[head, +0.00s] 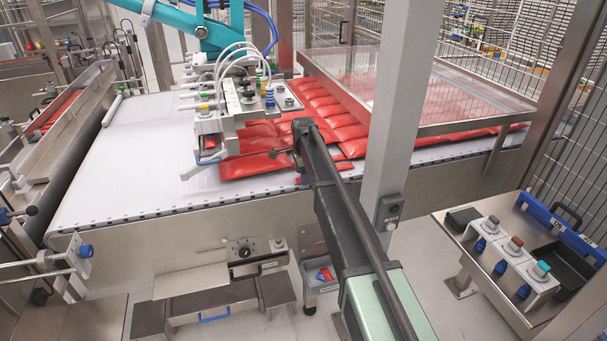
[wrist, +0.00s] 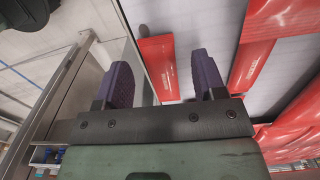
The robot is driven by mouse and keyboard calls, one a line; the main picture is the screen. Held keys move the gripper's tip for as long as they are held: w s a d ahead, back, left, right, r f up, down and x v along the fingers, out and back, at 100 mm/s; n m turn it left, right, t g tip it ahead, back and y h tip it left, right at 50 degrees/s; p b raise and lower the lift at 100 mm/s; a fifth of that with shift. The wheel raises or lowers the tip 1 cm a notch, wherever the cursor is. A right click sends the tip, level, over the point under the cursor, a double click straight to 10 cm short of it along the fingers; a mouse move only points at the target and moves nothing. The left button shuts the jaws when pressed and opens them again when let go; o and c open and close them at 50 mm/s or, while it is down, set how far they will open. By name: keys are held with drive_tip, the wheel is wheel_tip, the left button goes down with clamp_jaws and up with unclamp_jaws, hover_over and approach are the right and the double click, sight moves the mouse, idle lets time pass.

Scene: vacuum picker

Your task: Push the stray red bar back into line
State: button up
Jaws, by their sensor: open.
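Red bars lie in rows on the white belt (head: 130,150). In the wrist view one red bar (wrist: 157,66) lies apart from the others, close to the belt's metal side rail, with white belt between it and the other red bars (wrist: 255,60). My gripper (wrist: 160,62) is open, its two dark purple fingers apart, and this bar shows between and beyond them. I cannot tell whether a finger touches it. In the head view my arm reaches over the belt's near edge and hides part of the bars. A short red end (head: 345,166) shows just right of it.
A picker head (head: 235,105) with hoses hangs over the bars, close left of my arm. A grey post (head: 400,100) stands close on the right. A mesh-and-clear guard (head: 420,95) covers the belt's right part. The belt's left part is clear.

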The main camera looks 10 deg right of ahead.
drive_tip(key=shift+f, duration=0.65)
drive_tip(key=shift+r, duration=0.1)
drive_tip(key=shift+c, duration=0.5)
drive_tip(key=c, duration=0.9)
drive_tip(key=shift+w+a, duration=0.15)
drive_tip(key=shift+w, duration=0.75)
drive_tip(key=shift+w+a, duration=0.1)
drive_tip(key=shift+w, duration=0.75)
